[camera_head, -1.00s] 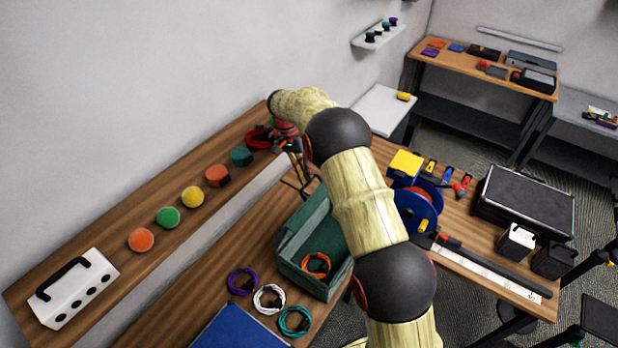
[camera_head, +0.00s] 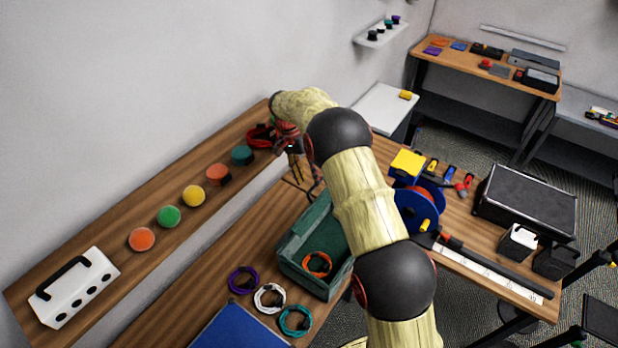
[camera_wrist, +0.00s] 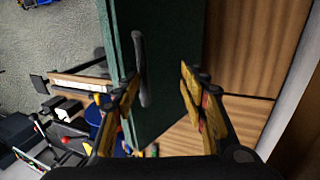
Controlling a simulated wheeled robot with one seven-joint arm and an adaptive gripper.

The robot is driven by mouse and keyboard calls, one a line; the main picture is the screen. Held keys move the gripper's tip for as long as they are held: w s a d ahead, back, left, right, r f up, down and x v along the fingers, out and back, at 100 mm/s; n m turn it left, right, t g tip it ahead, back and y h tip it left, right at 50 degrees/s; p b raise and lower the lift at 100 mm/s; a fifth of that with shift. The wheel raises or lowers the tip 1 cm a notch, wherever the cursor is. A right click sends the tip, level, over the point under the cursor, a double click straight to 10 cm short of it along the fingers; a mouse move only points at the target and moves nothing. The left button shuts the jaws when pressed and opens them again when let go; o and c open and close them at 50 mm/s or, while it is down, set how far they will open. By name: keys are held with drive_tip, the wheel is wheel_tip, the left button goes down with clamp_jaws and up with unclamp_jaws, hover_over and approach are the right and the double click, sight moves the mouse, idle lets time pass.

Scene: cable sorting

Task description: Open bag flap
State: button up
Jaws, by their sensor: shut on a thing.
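The green bag (camera_head: 287,262) stands on the wooden table, with an orange cable coil (camera_head: 317,264) inside it. My arm hides its right side. My gripper (camera_head: 297,172) is at the far end of the bag in the head view. In the wrist view, a dark green panel of the bag (camera_wrist: 168,50), which looks like its flap, passes between the fingers of my gripper (camera_wrist: 160,95). A dark curved handle (camera_wrist: 140,70) lies on that panel beside the left finger. The fingers are shut on the panel; the exact contact is hard to see.
Purple (camera_head: 243,281), white (camera_head: 269,298) and teal (camera_head: 295,321) cable coils lie in front of the bag, near a blue mat (camera_head: 238,333). A raised wooden shelf (camera_head: 110,245) with colored round pieces runs along the wall. A blue spool (camera_head: 420,212) stands right of my arm.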

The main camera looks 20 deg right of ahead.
drive_tip(key=v, duration=1.1)
drive_tip(key=shift+r, duration=0.3)
